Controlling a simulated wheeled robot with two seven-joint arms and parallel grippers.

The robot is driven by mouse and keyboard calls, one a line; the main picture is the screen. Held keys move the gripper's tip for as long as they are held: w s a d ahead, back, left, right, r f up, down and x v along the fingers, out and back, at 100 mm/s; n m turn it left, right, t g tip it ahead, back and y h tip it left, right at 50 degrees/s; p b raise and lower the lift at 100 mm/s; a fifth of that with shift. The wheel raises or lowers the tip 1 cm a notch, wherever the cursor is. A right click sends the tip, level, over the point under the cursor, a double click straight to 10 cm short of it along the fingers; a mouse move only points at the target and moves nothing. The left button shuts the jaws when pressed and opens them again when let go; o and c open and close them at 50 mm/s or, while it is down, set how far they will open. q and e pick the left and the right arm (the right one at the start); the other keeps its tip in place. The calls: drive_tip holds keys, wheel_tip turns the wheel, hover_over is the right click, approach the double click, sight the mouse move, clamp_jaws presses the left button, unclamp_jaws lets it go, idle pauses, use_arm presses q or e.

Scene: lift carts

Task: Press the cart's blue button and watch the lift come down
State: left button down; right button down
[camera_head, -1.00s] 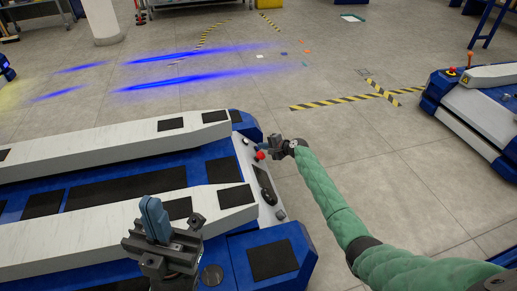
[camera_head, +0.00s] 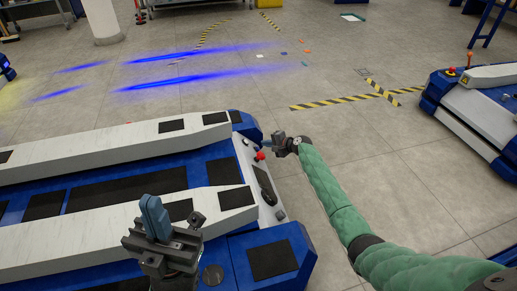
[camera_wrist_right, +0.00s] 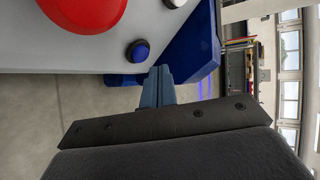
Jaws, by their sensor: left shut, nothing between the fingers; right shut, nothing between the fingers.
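The cart (camera_head: 240,255) is a blue and white lift cart at the left in the head view, with two pale beams (camera_head: 90,149) carrying black pads. Its end panel (camera_head: 273,213) has a red button (camera_head: 260,155). In the right wrist view, the blue button (camera_wrist_right: 138,51) sits in a dark ring beside the large red button (camera_wrist_right: 85,8). My right gripper (camera_head: 268,144) is shut and empty at the panel's far end. Its fingertips (camera_wrist_right: 158,73) are close to the blue button; I cannot tell whether they touch it. My left gripper (camera_head: 150,205) is shut and empty, in front of the near beam.
Another cart (camera_head: 475,115) stands at the right with its own red button (camera_head: 450,71). Open grey floor with a striped tape cross (camera_head: 375,90) lies between the carts. A white pillar (camera_head: 102,22) stands at the back left.

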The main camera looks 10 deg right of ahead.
drive_tip(key=d+r+p, duration=0.1)
drive_tip(key=d+r, duration=0.2)
drive_tip(key=shift+d, duration=0.1)
idle(1.0)
